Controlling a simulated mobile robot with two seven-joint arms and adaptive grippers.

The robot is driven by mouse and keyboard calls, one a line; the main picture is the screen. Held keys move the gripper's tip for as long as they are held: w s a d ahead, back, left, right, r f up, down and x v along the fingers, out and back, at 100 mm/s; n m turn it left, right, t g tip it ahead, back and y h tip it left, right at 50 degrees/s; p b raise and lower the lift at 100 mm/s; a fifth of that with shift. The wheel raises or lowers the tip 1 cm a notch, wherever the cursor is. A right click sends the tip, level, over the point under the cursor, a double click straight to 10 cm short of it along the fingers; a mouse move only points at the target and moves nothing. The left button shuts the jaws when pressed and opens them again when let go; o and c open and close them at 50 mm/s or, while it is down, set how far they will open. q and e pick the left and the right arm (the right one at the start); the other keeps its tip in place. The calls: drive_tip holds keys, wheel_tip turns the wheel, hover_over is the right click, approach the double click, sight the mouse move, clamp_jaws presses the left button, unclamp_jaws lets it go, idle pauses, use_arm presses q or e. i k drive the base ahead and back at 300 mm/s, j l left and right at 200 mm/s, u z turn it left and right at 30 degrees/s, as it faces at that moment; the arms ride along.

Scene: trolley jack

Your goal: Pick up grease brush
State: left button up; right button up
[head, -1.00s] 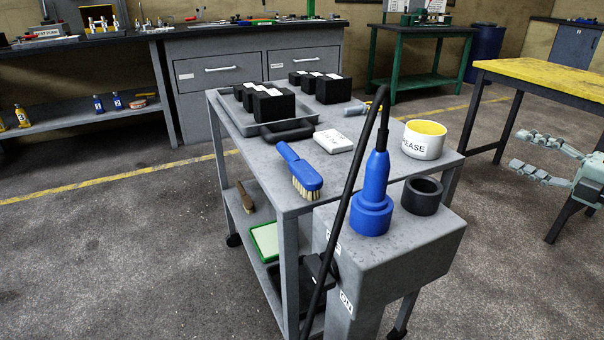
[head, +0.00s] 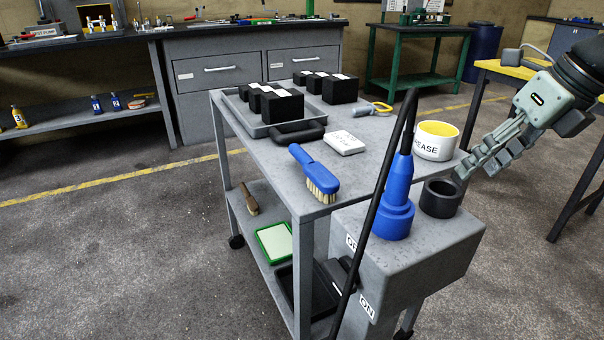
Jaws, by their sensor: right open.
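A blue-handled brush (head: 315,173) with pale bristles lies on the trolley's top near its front left edge. A second, brown brush (head: 249,198) lies on the lower shelf. No label shows which is the grease brush. A white tub marked GREASE (head: 434,146) with a yellow inside stands at the top's right side. My right gripper (head: 472,168) is open and empty, pointing down and left beside the trolley's right corner. My left gripper is out of view.
A blue tool (head: 398,200) with a thick black cable and a black ring (head: 440,197) stand on the grey box at the trolley's front. The cable rises between the blue brush and tub. A white block (head: 343,142) and a tray (head: 241,115) of black blocks lie behind the brush.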

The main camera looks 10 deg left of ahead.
sight(323, 184)
drive_tip(key=j, duration=0.65)
drive_tip(key=i+j, duration=0.1)
drive_tip(key=j, duration=0.55)
